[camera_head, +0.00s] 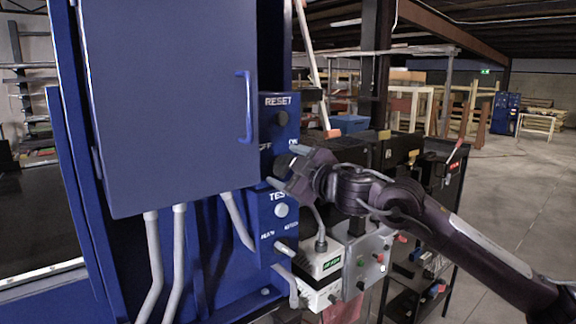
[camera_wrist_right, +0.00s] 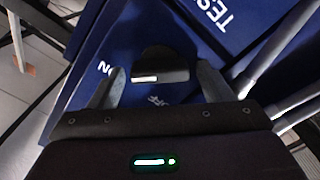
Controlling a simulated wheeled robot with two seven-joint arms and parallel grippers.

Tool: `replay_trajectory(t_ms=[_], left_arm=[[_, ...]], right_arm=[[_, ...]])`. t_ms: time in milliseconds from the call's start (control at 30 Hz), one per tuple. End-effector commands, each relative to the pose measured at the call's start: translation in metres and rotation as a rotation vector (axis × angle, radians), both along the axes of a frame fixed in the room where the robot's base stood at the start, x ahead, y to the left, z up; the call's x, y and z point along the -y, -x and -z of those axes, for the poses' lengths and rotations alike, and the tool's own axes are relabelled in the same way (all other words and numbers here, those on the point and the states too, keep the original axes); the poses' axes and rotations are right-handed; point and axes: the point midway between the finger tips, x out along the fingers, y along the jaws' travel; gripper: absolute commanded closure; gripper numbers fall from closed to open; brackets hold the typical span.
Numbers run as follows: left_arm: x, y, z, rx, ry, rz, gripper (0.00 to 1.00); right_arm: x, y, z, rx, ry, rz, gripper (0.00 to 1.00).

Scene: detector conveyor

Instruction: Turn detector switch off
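The detector switch (camera_wrist_right: 160,66) is a dark rounded knob with a white mark, on a blue panel lettered ON and OFF in the right wrist view. My right gripper (camera_wrist_right: 158,86) is open, with one grey finger on each side of the knob. Small gaps seem to show between fingers and knob; contact cannot be told. In the head view my right gripper (camera_head: 287,166) is against the panel between RESET and TEST and hides the knob there. My left gripper is not in view.
A blue cabinet (camera_head: 165,110) with a handle (camera_head: 246,105) juts out left of the switch column. The RESET knob (camera_head: 281,118) is above and the TEST button (camera_head: 281,210) below. A white control box (camera_head: 322,262) and black shelving stand close below and right. Open floor lies far right.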

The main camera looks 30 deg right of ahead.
Motion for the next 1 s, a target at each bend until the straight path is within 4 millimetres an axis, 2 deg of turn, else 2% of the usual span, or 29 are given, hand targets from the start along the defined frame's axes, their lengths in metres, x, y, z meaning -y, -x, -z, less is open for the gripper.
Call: replay_trajectory(t_ms=[33,300,667,1000], left_arm=[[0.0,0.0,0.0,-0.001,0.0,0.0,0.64],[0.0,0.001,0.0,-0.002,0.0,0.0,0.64],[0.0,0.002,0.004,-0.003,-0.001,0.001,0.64],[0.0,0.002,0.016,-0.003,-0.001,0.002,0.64]], right_arm=[[0.0,0.0,0.0,0.0,0.0,0.0,0.35],[0.0,0.0,0.0,0.0,0.0,0.0,0.7],[0.0,0.0,0.0,0.007,0.057,-0.001,0.7],[-0.001,0.001,0.002,0.027,0.305,-0.001,0.7]])
